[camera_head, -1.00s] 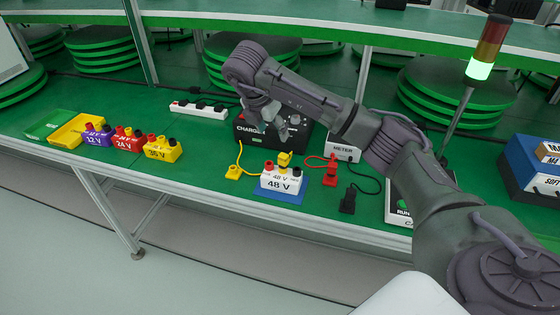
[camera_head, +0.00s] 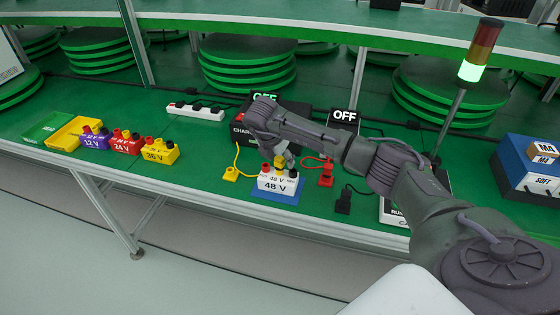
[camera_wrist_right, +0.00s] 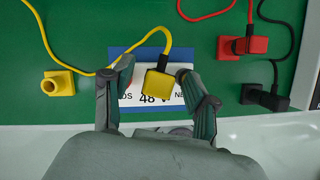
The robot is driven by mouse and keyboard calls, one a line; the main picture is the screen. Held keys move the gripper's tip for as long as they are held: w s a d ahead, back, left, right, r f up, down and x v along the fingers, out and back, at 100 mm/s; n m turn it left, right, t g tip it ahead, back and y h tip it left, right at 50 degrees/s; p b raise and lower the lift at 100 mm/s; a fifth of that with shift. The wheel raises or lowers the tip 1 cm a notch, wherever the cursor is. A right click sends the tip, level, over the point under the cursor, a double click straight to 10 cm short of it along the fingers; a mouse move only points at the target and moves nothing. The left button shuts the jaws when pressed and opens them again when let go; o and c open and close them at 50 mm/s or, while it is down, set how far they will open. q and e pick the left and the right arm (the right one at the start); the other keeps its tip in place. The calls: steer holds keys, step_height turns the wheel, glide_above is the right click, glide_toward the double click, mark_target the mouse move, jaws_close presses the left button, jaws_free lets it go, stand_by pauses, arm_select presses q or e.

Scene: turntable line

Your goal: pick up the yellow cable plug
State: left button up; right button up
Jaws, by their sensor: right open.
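The yellow cable plug (camera_head: 280,160) is a yellow block on a yellow cable, at the top of the white 48 V battery (camera_head: 278,184). In the right wrist view the plug (camera_wrist_right: 159,81) is between the fingers of my right gripper (camera_wrist_right: 156,75), with its cable curving up and left. The fingers are apart, with visible gaps on both sides of the plug. In the head view my right gripper (camera_head: 283,152) is low over the battery and partly hidden by its own arm. My left gripper is not in view.
A yellow socket block (camera_wrist_right: 60,83) is to the left. Red (camera_head: 326,176) and black (camera_head: 343,202) plugs on cables are to the right. Behind is the charger (camera_head: 243,133). Purple, red and yellow batteries (camera_head: 127,143) stand left. The blue mat (camera_head: 285,196) lies near the table's front edge.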

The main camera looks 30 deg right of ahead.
jaws_close()
stand_by(0.3)
steer(key=shift+r, duration=0.6)
step_height(320, 180, up, 2)
steer(key=shift+w+r+b, duration=0.1)
steer(key=shift+r+b, duration=0.05)
steer(key=shift+b, duration=0.35)
steer(key=s+d+r+b, duration=0.2)
steer(key=s+d+r, duration=0.5)
steer(key=s, duration=0.2)
steer(key=shift+d+r, duration=0.15)
steer(key=shift+r, duration=0.1)
steer(key=shift+s, duration=0.1)
